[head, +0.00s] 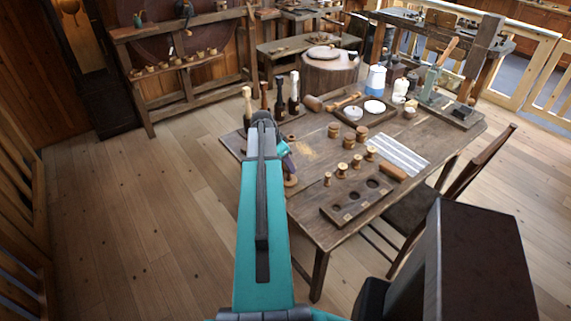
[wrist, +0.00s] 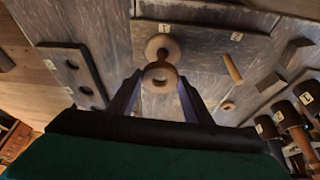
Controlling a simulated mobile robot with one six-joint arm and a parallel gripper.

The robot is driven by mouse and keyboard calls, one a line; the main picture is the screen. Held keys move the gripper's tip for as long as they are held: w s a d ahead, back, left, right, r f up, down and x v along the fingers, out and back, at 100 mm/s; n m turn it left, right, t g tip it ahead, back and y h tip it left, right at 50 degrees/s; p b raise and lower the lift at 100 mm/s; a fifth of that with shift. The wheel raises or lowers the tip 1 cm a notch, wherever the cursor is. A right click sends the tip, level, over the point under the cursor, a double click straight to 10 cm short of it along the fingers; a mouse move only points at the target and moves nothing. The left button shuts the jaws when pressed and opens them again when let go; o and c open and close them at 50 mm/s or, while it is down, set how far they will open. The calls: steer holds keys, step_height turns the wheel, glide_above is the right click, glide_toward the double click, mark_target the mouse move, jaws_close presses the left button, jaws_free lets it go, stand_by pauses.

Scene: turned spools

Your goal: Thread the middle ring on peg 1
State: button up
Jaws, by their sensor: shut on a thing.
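A slim wooden peg (wrist: 232,68) stands to the right, apart from the ring. Small number tags lie nearby, too small to read surely. In the head view my gripper (head: 284,158) is over the table's left part, with a wooden piece (head: 291,181) below it.
The wooden table (head: 310,205) carries a board with round holes (head: 340,215), several spools (head: 357,160), a striped sheet (head: 399,155) and a tray (head: 375,118). A chair (head: 440,190) is at the right.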

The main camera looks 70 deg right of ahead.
steer(key=shift+f+b, duration=0.9)
steer(key=shift+f, duration=0.35)
stand_by(0.9)
stand_by(0.4)
steer(key=o, duration=1.7)
steer(key=shift+c, duration=0.2)
steer(key=shift+r, duration=0.15)
step_height(320, 180, up, 10)
steer(key=p, duration=0.4)
steer(key=shift+f, duration=0.2)
